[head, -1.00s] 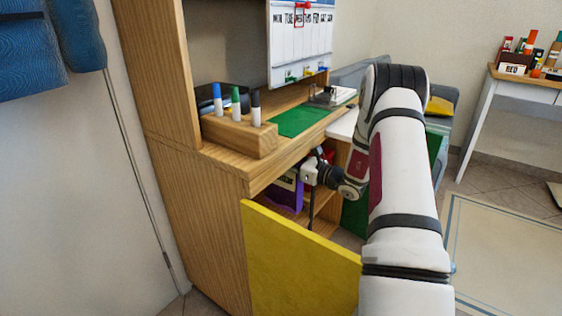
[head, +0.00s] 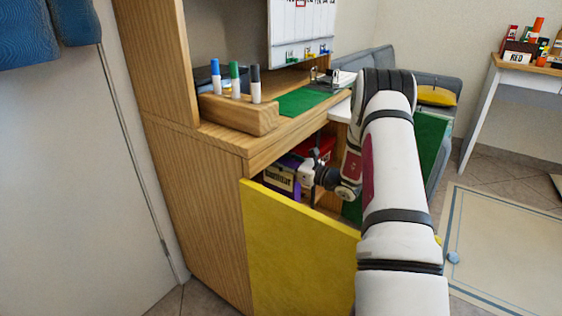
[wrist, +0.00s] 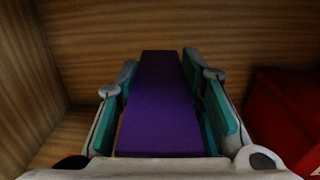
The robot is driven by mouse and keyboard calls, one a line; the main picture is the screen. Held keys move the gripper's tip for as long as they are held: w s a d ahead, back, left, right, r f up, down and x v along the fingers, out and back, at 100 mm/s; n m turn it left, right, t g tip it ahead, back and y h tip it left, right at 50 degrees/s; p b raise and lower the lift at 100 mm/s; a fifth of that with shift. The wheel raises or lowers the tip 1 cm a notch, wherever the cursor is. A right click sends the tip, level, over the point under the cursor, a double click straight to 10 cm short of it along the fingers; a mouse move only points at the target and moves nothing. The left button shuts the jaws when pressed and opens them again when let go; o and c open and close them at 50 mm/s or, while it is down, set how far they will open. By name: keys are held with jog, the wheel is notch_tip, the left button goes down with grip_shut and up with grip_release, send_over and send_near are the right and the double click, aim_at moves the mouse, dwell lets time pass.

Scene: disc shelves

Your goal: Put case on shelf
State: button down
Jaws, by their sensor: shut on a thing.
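The purple case (wrist: 160,105) stands between the teal-padded fingers of my gripper (wrist: 160,72) in the wrist view, with a finger against each side. It is inside a wooden shelf compartment (wrist: 180,28). In the head view, a strip of the purple case (head: 288,161) and a pale label with dark lettering show at the cupboard opening, just left of my gripper (head: 302,176). The case's underside is hidden, so I cannot tell whether it touches the shelf floor.
A red object (wrist: 285,112) stands to the right in the compartment. An open yellow door (head: 300,250) is in front, and a green door (head: 428,150) is to the right. A marker holder (head: 240,113) sits on the desktop above. The compartment's left side has free room.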

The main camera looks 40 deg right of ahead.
jog(key=shift+f+b, duration=0.4)
jog(key=shift+f, duration=0.15)
jog(key=c, duration=1)
grip_release()
jog(key=v, duration=1.2)
jog(key=shift+r, duration=0.15)
notch_tip(320, 180, up, 9)
jog(key=p, duration=0.9)
